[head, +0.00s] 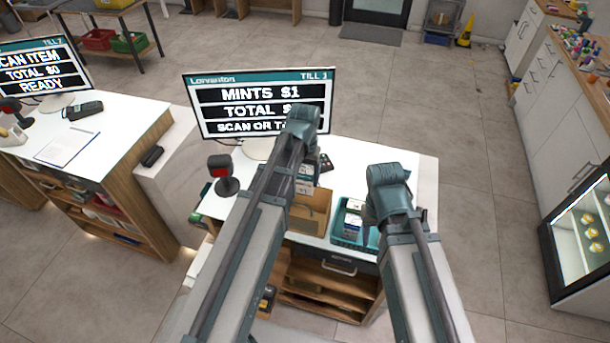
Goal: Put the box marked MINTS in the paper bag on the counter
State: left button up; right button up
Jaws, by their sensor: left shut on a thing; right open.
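The paper bag (318,219) is brown and stands on the white counter below the till screen. My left gripper (304,184) is over the bag, shut on a small box (307,171) that is mostly hidden by my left arm. I cannot read the box's marking. The till screen (262,104) shows MINTS $1. My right gripper (369,232) is open at the right side of the blue basket (342,232); its fingers are partly hidden by my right arm.
The blue basket holds several small items and stands just right of the bag. A scanner (222,176) on a stand is at the counter's left, and a dark card reader (325,163) sits behind the bag. The counter's right end is clear.

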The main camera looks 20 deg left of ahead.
pick_arm(q)
notch_tip(320, 180, down, 13)
jog(key=b, duration=1.2)
jog(key=shift+r, duration=0.15)
jog(key=o, duration=1.3)
jog(key=shift+o, duration=0.2)
jog(key=shift+r, duration=0.1)
notch_tip(320, 180, up, 14)
jog(key=p, duration=1.3)
jog(key=shift+p, duration=0.35)
